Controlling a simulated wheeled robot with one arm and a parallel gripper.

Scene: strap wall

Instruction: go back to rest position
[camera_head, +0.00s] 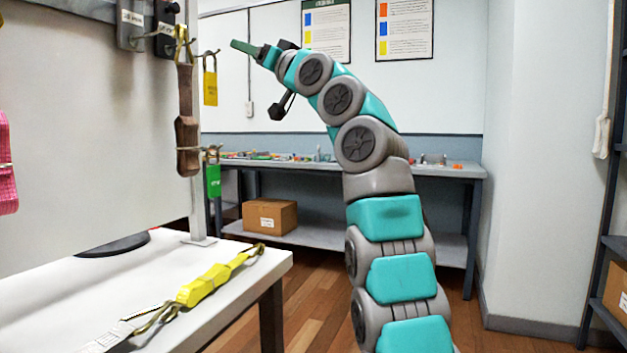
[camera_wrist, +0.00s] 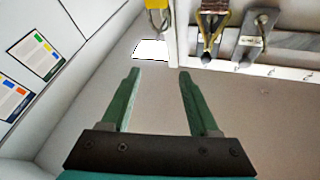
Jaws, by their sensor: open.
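My gripper (camera_wrist: 159,73) is open in the wrist view, with two green fingers spread apart and nothing between them. In the head view, my gripper (camera_head: 236,46) is at the end of my raised teal and grey arm, pointing left toward the strap wall. It appears close to the yellow tag (camera_head: 210,86), but I cannot tell the exact gap. A brown strap (camera_head: 187,120) hangs on the post by hooks, with a green tag (camera_head: 213,180) beside it.
A yellow ratchet strap (camera_head: 205,286) lies on the white table (camera_head: 60,300). A pink strap (camera_head: 6,165) hangs at the left edge. Behind my arm stands a workbench (camera_head: 330,170) with a cardboard box (camera_head: 270,216) on its lower shelf. Open floor lies between the table and workbench.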

